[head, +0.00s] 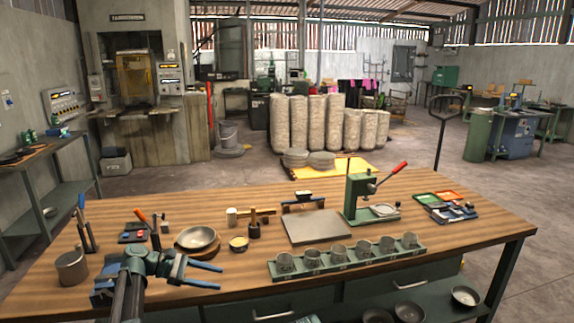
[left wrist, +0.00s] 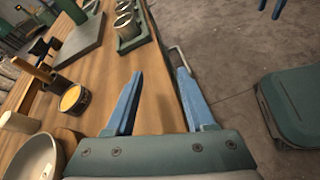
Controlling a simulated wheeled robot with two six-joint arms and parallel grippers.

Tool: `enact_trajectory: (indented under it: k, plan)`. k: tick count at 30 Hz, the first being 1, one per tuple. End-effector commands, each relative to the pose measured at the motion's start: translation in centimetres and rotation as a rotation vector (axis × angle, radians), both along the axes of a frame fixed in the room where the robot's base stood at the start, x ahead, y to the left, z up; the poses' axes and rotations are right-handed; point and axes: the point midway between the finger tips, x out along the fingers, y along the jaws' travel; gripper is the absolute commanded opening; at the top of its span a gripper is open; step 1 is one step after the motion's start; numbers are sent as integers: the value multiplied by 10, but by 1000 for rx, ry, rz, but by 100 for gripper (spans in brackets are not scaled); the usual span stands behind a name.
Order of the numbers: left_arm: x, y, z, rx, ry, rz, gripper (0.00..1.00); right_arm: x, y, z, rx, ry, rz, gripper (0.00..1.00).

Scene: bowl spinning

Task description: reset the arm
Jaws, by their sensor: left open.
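My left gripper (head: 219,277) is open and empty, with its two blue fingers apart and pointing right over the front left part of the workbench. In the left wrist view the fingers (left wrist: 158,80) hang above the bench's front edge with nothing between them. A metal bowl (head: 197,239) sits on the bench just behind my gripper, apart from it; it also shows in the left wrist view (left wrist: 35,160).
Right of my gripper stands a green rack of metal cups (head: 345,256). Behind are a grey slab (head: 317,228), a green lever press (head: 364,195) and a small orange-filled cup (head: 239,244). A metal cup (head: 71,268) stands left. Two blue prongs (left wrist: 269,8) are unclear.

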Motion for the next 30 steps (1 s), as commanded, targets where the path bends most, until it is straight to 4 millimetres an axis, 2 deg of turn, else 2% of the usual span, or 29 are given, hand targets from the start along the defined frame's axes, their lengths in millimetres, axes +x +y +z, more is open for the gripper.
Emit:
enact_trajectory:
  k: [1,3,6,10,12,15,18,24,30]
  plan:
    - [-26,-40,-5,91,-42,-85,54,0,0,11,0,0,0,50]
    - [-55,-80,-21,230,-116,-219,54,0,0,20,0,0,0,50]
    - [-100,-124,-42,423,-234,-436,54,0,0,31,0,0,0,50]
    - [-160,-157,-60,647,-394,-757,54,0,0,45,0,0,0,50]
    - [-189,-165,-65,753,-478,-934,54,0,0,52,0,0,0,50]
    - [-222,-168,-67,875,-582,-1173,54,0,0,60,0,0,0,50]
    - [-243,-166,-65,963,-661,-1368,54,0,0,66,0,0,0,50]
    - [-261,-160,-60,1050,-738,-1587,54,0,0,71,0,0,-1,50]
    - [-261,-159,-60,1063,-747,-1618,54,0,0,71,0,0,-1,50]
